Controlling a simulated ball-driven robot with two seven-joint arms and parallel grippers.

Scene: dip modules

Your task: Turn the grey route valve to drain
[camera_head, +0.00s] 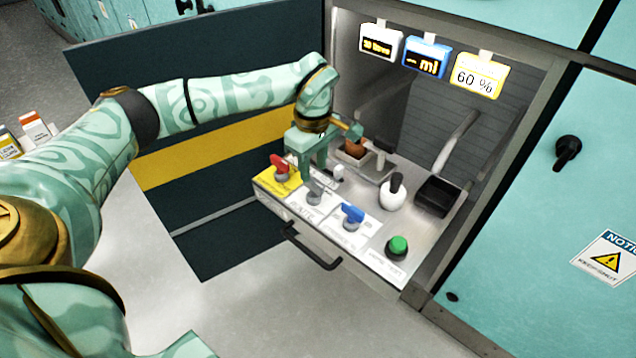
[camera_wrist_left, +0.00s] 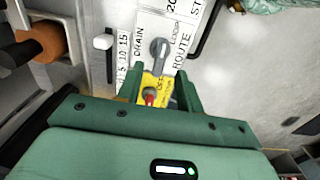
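The grey route valve (camera_wrist_left: 158,50) is on a white plate marked ROUTE in the left wrist view. The word DRAIN is left of it and LOOP right of it. Its lever points down the picture, towards my gripper. My left gripper (camera_wrist_left: 157,72) is open, with its fingertips apart on either side of the lever's end; I cannot tell whether they touch it. In the head view my left gripper (camera_head: 316,184) reaches down over the grey valve (camera_head: 314,197), partly hiding it. My right gripper is not in view.
A red valve (camera_head: 281,168) on yellow and a blue valve (camera_head: 352,214) flank the grey one. A green button (camera_head: 397,247) is farther right. A black handle (camera_head: 310,247) runs along the front. A white flask (camera_head: 392,194) and a black tray (camera_head: 437,196) stand behind.

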